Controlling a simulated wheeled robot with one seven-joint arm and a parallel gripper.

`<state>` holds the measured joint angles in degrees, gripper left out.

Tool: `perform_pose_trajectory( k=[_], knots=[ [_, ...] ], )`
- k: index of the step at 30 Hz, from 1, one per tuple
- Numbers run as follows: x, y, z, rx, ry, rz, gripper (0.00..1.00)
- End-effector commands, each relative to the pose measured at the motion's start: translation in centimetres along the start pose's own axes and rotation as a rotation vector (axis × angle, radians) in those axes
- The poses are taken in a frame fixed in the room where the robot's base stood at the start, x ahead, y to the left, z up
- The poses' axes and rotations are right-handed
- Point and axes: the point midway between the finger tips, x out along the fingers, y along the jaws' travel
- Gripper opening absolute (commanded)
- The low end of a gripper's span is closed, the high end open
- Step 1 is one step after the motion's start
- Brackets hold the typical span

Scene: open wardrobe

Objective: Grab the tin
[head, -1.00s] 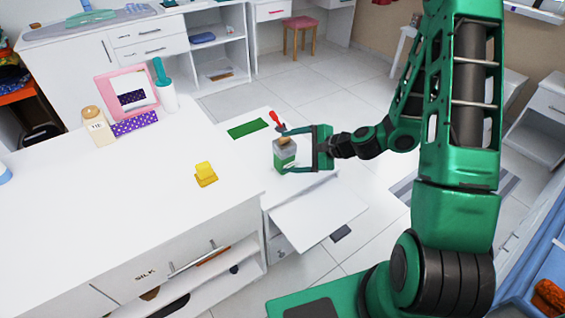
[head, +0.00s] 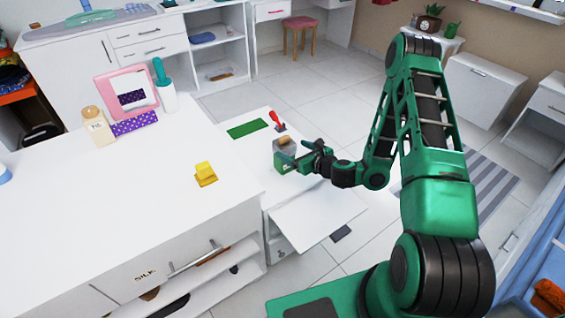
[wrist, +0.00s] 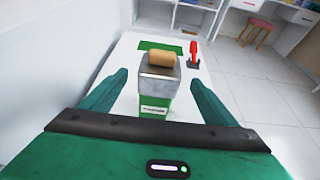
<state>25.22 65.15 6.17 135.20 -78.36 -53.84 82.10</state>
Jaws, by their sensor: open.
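The tin (head: 284,159) is a small box with a silver top part and a green lower part with a white label. It stands upright on the low white cabinet, with a tan cork-like piece on top. It also shows in the middle of the wrist view (wrist: 158,88). My gripper (head: 292,159) is open at the tin. In the wrist view its two green fingers (wrist: 158,92) are spread, one on each side of the tin, with a visible gap on both sides. The tin's lower part is partly hidden by my gripper in the head view.
A red-handled tool (head: 276,120) stands just behind the tin, near a flat green mat (head: 248,128). The higher white counter (head: 110,200) rises on the left with a yellow object (head: 205,174). An opened white panel (head: 318,213) lies in front.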

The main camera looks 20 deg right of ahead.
Motion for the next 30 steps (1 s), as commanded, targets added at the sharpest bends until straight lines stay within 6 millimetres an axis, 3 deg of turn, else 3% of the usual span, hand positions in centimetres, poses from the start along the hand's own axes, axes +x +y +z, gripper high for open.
perform_pose_trajectory(
  k=[11,21,30],
  knots=[
    [2.5,0.1,0.1,-0.005,-0.002,0.001,0.81],
    [6.4,0.2,0.0,-0.005,-0.002,0.002,0.81],
    [6.9,0.0,0.0,-0.002,-0.001,-0.001,0.81]
  ],
)
